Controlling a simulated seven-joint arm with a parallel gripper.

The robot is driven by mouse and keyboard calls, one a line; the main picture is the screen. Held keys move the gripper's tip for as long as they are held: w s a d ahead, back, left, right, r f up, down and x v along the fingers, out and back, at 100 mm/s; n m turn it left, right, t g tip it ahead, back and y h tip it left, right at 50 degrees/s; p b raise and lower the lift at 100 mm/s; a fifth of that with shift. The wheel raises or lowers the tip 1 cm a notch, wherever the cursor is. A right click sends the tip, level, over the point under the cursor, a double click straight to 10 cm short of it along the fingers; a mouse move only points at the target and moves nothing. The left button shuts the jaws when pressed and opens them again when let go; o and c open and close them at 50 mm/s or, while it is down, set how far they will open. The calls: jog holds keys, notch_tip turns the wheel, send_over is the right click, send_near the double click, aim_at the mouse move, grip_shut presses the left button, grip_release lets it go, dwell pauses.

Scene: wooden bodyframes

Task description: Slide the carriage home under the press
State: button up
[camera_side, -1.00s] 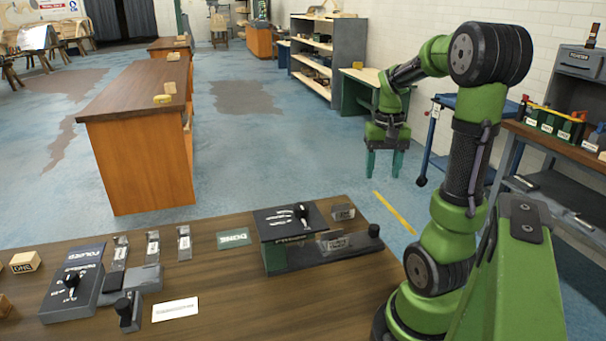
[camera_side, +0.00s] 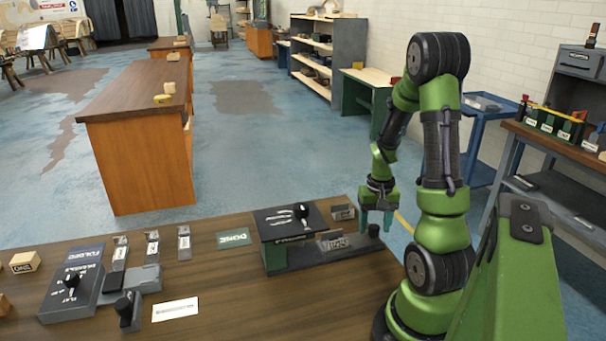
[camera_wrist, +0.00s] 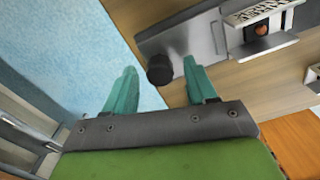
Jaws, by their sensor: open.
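The dark press (camera_side: 284,228) stands at the right end of the wooden bench, with a black lever knob on its top plate. A low grey carriage (camera_side: 338,252) extends right from under it, carrying a small labelled plate (camera_side: 332,240). A black knob (camera_side: 374,231) stands at the carriage's right end; it also shows in the wrist view (camera_wrist: 160,70). My gripper (camera_side: 376,216) points down just above the knob, with its teal fingers open. In the wrist view the knob appears between and beyond the fingertips (camera_wrist: 158,64). I see no contact.
Left of the press lie a green DONE mat (camera_side: 234,238), several small labelled pieces, a dark folder unit (camera_side: 75,285) and a white card (camera_side: 175,309). A small upright grey block (camera_side: 343,212) stands behind the carriage. The front middle of the bench is clear.

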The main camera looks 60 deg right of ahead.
aim_at(357, 240)
jog(key=shift+f, duration=0.3)
grip_shut()
jog(key=shift+w+a, duration=1.65)
jog(key=shift+w, duration=0.1)
grip_release()
jog(key=shift+s, duration=0.1)
